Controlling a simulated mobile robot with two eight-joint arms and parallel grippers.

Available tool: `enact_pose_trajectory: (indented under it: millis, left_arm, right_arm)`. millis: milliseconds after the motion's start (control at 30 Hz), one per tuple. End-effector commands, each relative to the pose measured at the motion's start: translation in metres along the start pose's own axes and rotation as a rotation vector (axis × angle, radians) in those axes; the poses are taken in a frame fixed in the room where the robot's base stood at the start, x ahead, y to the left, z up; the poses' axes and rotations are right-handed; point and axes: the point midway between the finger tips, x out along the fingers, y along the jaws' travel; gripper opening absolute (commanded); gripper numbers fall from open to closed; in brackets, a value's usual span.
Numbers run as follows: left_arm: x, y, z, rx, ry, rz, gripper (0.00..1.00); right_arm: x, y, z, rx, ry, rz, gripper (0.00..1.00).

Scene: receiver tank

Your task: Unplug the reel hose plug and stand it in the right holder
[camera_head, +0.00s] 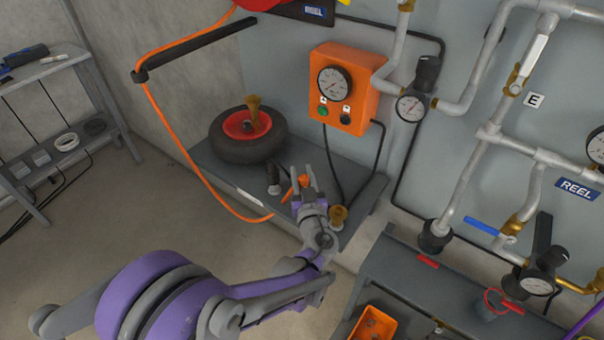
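My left gripper (303,182) reaches over the grey bench (228,180), pointing up and away. Its two fingers show with an orange piece (289,195) at them, which looks like the end of the hose. I cannot tell whether the fingers are closed on it. The orange hose (172,130) runs from the red reel (262,4) over a black bar and sags toward the gripper. A small grey upright fitting (273,182) stands just left of the gripper. A brass fitting (338,214) stands to its right. Which one is the right holder is unclear. My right gripper is out of view.
A black wheel (248,150) with a red hub lies on the bench. An orange gauge box (343,88) is on the wall behind. Pipes, valves and gauges (411,106) fill the right side. A grey step (388,262) and an orange bin (374,325) are at lower right.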

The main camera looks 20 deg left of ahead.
Motion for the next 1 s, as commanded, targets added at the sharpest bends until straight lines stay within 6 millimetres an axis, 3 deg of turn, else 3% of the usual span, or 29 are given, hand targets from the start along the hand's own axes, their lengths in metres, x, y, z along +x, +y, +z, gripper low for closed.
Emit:
enact_pose_trajectory:
  millis: [33, 133, 467, 567, 1000]
  left_arm:
    - [0.000, 0.000, 0.000, 0.000, 0.000, 0.000, 0.48]
    - [0.000, 0.000, 0.000, 0.000, 0.000, 0.000, 0.64]
    - [-0.003, 0.000, 0.000, 0.000, 0.000, 0.001, 0.64]
    - [-0.014, 0.001, 0.000, 0.000, 0.000, 0.001, 0.64]
    - [-0.095, 0.001, 0.000, -0.001, -0.001, 0.003, 0.64]
  right_arm:
    - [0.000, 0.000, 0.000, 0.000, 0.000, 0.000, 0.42]
    - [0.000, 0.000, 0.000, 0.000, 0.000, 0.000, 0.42]
    - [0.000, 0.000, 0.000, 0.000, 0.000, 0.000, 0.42]
    - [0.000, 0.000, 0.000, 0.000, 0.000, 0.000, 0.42]
    - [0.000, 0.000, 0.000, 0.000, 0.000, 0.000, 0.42]
